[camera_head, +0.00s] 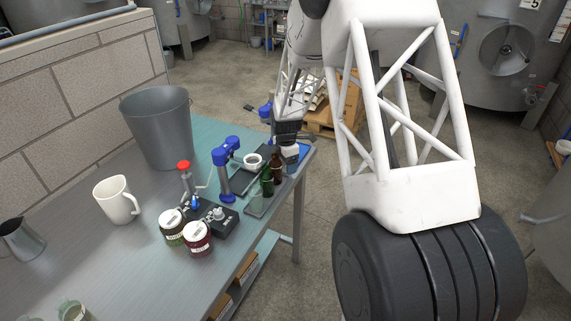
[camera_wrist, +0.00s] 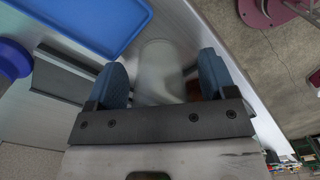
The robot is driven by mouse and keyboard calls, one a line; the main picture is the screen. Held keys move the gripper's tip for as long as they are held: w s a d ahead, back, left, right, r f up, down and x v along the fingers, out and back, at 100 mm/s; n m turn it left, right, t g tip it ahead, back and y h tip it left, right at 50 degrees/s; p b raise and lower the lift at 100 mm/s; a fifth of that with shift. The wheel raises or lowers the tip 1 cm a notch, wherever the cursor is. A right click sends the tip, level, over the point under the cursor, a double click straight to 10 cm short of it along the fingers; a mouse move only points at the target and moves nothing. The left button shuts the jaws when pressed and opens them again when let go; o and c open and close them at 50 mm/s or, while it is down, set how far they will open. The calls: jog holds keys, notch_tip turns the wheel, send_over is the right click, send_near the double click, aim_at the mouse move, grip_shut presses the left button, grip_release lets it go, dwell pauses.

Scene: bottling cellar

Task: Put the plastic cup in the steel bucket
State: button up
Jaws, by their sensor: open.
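The steel bucket (camera_head: 158,130) stands upright and grey at the back left of the bench, by the block wall. A pale, translucent cup, which looks like the plastic cup (camera_wrist: 161,62), lies between the two blue fingers of my gripper (camera_wrist: 163,78) in the wrist view. Gaps show at its sides, so the fingers are open around or just above it. In the head view my gripper (camera_head: 289,140) is low at the far right end of the bench, by the blue tray (camera_head: 303,152). The cup is mostly hidden there under the fingers. The bucket's inside bottom is hidden.
Brown and green bottles (camera_head: 267,180) stand close left of my gripper. A blue-handled device (camera_head: 226,172), a red-topped tool (camera_head: 184,168), two labelled jars (camera_head: 197,238) and a white mug (camera_head: 117,200) stand between or near the bucket. The bench's right edge is close.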

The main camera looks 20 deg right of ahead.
jog(key=shift+c, duration=0.4)
jog(key=c, duration=1)
jog(key=shift+r, duration=0.2)
notch_tip(320, 180, up, 10)
jog(key=shift+f, duration=0.15)
dwell(0.5)
